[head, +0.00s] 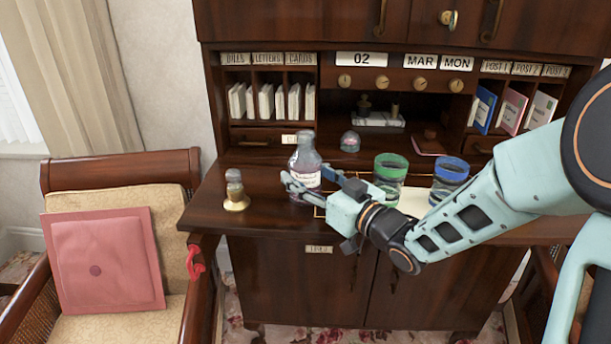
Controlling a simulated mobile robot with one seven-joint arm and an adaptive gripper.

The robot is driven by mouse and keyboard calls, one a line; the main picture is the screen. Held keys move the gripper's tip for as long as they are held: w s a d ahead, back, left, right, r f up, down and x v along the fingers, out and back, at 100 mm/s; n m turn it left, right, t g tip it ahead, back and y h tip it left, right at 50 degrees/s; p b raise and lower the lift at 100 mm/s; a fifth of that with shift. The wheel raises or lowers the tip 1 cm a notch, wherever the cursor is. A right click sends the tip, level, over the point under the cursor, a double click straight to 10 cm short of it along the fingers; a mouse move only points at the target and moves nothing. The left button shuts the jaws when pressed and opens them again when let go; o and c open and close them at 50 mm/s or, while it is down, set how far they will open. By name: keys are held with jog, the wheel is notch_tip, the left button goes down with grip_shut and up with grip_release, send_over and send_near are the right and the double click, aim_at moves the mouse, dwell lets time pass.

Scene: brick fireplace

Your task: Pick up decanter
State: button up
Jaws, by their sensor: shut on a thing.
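The decanter (305,157) is a clear glass bottle with a pale label, a purplish lower part and a narrow neck. It is upright over the left part of the desk top, in the head view. My gripper (306,184) reaches in from the right and is shut on the decanter, with its fingers around the lower body. The fingers hide part of the base, so I cannot tell whether it touches the desk.
A small brass-based item (235,190) stands left of the decanter. A green-rimmed glass (390,172) and a blue-rimmed glass (449,177) stand to the right. A small glass dome (350,141) is behind. A chair (178,170) with a pink cushion (105,262) stands at left.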

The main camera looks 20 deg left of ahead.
jog(key=shift+r, duration=0.1)
jog(key=shift+c, duration=1)
jog(key=shift+r, duration=0.15)
